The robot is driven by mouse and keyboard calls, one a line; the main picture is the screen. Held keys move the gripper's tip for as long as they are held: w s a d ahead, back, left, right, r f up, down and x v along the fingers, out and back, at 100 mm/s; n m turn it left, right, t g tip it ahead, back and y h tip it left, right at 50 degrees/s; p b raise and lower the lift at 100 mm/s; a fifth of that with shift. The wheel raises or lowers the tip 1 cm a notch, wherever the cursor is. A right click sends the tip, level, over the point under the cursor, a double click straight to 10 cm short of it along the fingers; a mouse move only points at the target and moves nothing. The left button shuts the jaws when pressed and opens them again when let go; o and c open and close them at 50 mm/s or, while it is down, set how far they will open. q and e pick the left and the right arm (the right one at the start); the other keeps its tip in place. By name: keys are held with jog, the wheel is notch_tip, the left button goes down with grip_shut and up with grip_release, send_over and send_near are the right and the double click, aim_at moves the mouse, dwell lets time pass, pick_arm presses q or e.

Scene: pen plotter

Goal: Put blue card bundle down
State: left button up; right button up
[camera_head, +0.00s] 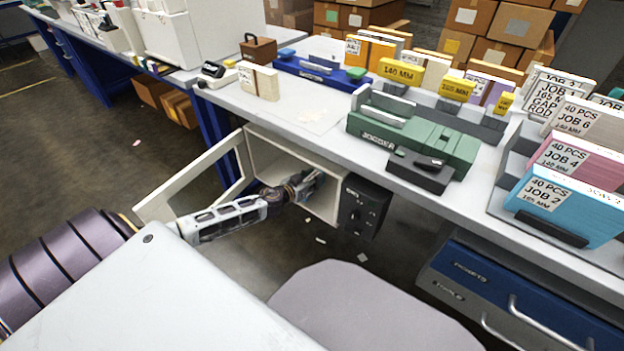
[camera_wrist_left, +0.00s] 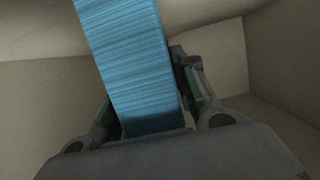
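My left gripper (camera_head: 304,186) is inside a pale open cabinet (camera_head: 262,150) under the bench. In the left wrist view, the blue card bundle (camera_wrist_left: 125,50) stands between the two fingers (camera_wrist_left: 145,108), which lie close along both its sides. The gripper looks shut on it. The bundle tilts in the picture, and its far end runs out of the top of the view. Pale cabinet walls (camera_wrist_left: 220,60) surround it. I cannot tell whether the bundle touches the cabinet floor. In the head view I cannot make out the bundle. My right gripper is not in view.
The cabinet's framed door (camera_head: 190,180) stands open on the left of my forearm. A dark control box (camera_head: 362,206) is at the opening's right. The bench above holds a green jogger (camera_head: 415,135) and, at right, blue, pink and white job-labelled bundles (camera_head: 565,205).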

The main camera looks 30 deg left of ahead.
aim_at(307, 181)
pick_arm(q)
jog(key=o, duration=0.4)
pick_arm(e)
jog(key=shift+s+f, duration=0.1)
pick_arm(q)
jog(key=shift+r, duration=0.15)
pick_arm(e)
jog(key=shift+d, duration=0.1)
pick_arm(q)
jog(key=shift+s, duration=0.35)
jog(key=shift+p+v, duration=0.5)
jog(key=shift+v, duration=1.7)
jog(key=shift+p+v, duration=0.5)
jog(key=shift+v, duration=0.55)
jog(key=shift+p+v, duration=0.6)
jog(key=shift+v, duration=1.85)
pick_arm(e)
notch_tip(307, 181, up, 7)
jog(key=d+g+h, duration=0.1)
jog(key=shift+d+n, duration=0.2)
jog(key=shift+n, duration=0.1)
